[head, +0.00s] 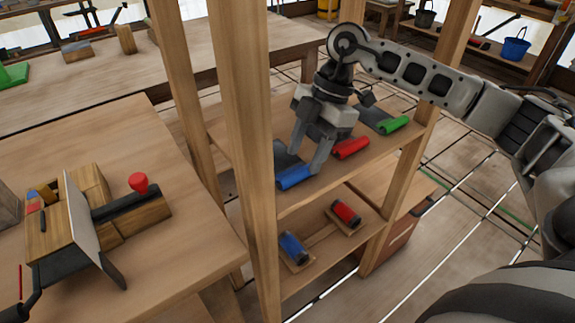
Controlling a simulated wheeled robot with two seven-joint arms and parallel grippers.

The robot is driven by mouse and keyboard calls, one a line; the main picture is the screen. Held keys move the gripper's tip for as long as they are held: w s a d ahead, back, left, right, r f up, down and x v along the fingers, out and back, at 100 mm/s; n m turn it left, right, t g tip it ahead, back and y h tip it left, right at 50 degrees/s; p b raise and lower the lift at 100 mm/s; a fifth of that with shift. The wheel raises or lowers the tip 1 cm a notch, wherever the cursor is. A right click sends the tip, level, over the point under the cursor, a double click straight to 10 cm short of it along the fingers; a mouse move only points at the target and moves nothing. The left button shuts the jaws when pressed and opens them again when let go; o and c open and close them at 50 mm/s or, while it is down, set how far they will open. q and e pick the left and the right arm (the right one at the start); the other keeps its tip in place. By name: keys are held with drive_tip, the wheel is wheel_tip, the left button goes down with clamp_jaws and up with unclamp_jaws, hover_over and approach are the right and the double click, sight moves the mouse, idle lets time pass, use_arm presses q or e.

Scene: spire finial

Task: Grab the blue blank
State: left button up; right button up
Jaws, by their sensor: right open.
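A blue cylindrical piece (295,177), which looks like the blue blank, lies at the front left of the upper shelf (330,190), with a dark grey piece behind it. My right gripper (307,160) reaches in from the right and points down over it. Its fingers are spread apart, with the tips at or just above the blue piece; I cannot tell whether they touch it. A second blue cylinder (293,247) with dark ends sits on a small board on the lower shelf. My left gripper is not in view.
A red piece (351,147) and a green piece (395,125) lie farther right on the upper shelf. A red cylinder (346,212) is on the lower shelf. Wooden posts (245,130) stand close left of the gripper. A workbench (190,250) with wooden tools fills the left.

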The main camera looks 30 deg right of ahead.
sight(298, 171)
drive_tip(key=x, duration=0.3)
drive_tip(key=shift+a+f, duration=0.1)
drive_tip(key=shift+f, duration=0.05)
drive_tip(key=shift+c, duration=0.4)
clamp_jaws()
drive_tip(key=shift+w, duration=0.1)
